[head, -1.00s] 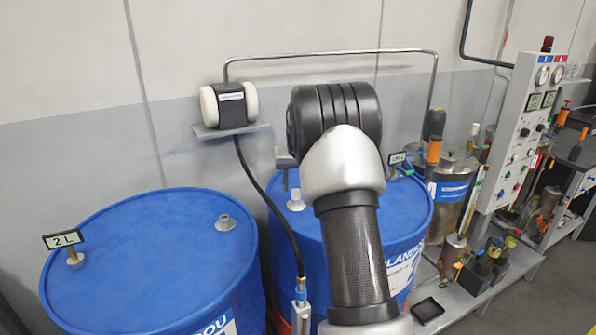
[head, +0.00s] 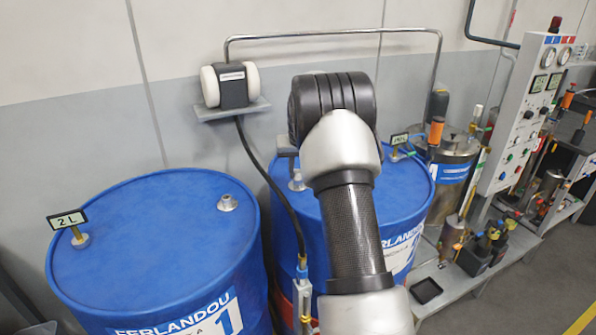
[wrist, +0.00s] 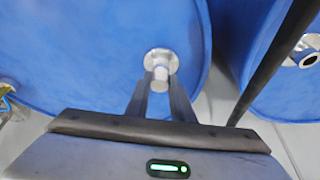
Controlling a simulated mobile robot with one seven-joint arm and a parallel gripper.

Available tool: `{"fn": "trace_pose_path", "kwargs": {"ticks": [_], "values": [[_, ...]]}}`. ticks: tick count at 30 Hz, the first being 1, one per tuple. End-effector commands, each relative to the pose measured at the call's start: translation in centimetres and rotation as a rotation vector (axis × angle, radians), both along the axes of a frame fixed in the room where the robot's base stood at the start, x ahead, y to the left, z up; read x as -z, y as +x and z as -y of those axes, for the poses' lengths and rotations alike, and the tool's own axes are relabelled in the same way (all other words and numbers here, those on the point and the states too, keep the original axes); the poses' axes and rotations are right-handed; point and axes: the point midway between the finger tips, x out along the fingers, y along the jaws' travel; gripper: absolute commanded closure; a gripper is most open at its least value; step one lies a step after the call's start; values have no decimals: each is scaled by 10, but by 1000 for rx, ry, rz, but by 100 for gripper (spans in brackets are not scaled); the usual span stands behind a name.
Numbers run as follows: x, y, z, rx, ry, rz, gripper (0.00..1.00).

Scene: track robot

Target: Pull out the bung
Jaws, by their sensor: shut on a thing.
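The silver bung (wrist: 160,73) stands out of a round metal fitting (wrist: 153,57) on top of the right-hand blue drum (head: 392,205). In the wrist view, my gripper (wrist: 160,89) has its two dark fingers closed on the bung from either side. In the head view, the bung (head: 297,181) shows beside my arm, and my gripper is mostly hidden behind my wrist. I cannot tell whether the bung is still seated in the fitting.
A black hose (head: 268,195) hangs between the drums. A pipe (head: 330,33) and wall shelf (head: 232,109) are behind. A control panel (head: 530,110) stands at right.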

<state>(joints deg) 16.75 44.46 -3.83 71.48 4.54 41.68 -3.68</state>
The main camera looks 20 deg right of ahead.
Motion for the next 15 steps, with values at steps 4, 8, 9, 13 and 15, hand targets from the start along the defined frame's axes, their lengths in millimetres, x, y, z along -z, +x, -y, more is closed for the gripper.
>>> {"fn": "trace_pose_path", "kwargs": {"ticks": [4,8,9,13,15], "values": [[-2,0,0,0,0,0,100],[-4,0,0,0,0,1,100],[-5,0,0,0,0,0,100],[-6,0,0,0,0,0,100],[-7,0,0,0,0,0,100]]}}
